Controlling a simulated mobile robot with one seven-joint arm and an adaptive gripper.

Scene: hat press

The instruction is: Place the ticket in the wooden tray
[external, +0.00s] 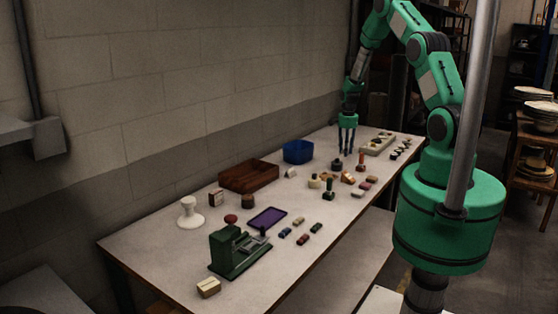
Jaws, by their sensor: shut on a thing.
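The wooden tray (232,184) is a dark reddish-brown open box on the back left half of the table. My gripper (347,151) points down over the far part of the table, to the right of the tray and well apart from it. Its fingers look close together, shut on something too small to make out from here. I cannot pick out the ticket for certain in this view.
A blue bin (298,152) stands between the wooden tray and my gripper. A green press (237,253), a purple pad (268,218) and a white stand (190,214) occupy the near end. Several small blocks and stamps lie along the middle. A pale tray (378,146) lies at the far end.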

